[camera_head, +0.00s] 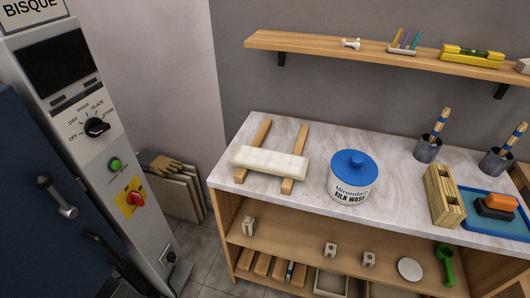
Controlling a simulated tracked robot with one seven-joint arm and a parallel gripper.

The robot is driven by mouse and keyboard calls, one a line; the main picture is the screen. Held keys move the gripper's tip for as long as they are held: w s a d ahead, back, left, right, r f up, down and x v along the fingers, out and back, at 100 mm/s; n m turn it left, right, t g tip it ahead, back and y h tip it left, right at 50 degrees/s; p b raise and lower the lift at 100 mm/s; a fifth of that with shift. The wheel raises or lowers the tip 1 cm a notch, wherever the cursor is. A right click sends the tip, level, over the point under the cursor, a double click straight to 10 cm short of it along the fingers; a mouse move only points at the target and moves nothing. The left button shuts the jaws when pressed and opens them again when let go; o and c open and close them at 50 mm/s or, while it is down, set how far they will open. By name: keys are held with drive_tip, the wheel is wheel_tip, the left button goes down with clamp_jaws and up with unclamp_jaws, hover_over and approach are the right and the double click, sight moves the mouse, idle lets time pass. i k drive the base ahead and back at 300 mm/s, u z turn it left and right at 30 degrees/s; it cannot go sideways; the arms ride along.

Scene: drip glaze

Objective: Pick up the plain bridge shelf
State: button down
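A plain cream-white slab (268,162), which looks like the bridge shelf, lies flat across two wooden strips on the left part of the marble-topped table. The left strip (257,136) and the right strip (298,140) stick out behind the slab, and their front ends show below it. Nothing lies on top of the slab. My gripper is not in view.
A white kiln-wash jar (348,182) with a blue lid stands right of the slab. Further right are a wooden block (442,196), brush cups (428,148) and a blue tray (470,220). A wall shelf (330,46) hangs above. A kiln control panel (95,130) stands left.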

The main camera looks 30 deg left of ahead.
sight(290, 165)
drive_tip(key=u, duration=1.4)
drive_tip(key=k, duration=1.35)
drive_tip(key=u, duration=0.2)
drive_tip(key=i, duration=1.05)
drive_tip(key=z, duration=0.1)
